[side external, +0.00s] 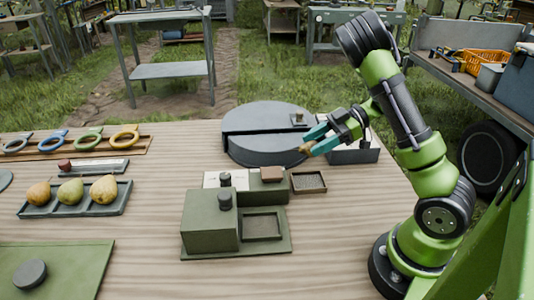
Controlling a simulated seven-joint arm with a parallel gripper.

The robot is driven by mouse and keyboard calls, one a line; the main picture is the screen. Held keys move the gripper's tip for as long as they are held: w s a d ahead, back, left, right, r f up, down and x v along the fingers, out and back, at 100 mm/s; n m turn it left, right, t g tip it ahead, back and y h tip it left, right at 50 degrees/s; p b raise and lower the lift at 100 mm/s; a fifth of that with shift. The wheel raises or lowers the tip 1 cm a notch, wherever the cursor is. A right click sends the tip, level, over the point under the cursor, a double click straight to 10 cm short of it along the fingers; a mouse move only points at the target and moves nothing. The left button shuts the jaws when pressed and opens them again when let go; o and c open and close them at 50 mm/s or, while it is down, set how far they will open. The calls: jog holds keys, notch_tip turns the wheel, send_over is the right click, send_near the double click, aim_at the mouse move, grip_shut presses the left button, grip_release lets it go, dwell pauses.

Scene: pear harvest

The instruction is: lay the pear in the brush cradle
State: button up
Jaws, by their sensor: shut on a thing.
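My gripper (314,140) has teal fingers and is at the centre right, above the right edge of the round dark grey turntable-like disc. It is shut on a small yellow-brown thing, which looks like the pear (305,148); the fingers hide most of it. A small wood-framed tray with a speckled dark inside (308,182) lies on the table, below the gripper in the picture. It may be the brush cradle, but I cannot tell for sure. The held pear appears apart from it.
A tray (122,201) holds three pears at left. Coloured rings (88,141) lie in a row behind it. A green block station (210,222) stands at the centre, the dark disc (265,120) behind it. A grey box (356,153) sits right of my gripper.

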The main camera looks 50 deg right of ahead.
notch_tip(320, 180, down, 10)
jog(key=shift+r, duration=0.15)
dwell(0.5)
jog(key=o, duration=1)
jog(key=shift+o, duration=0.2)
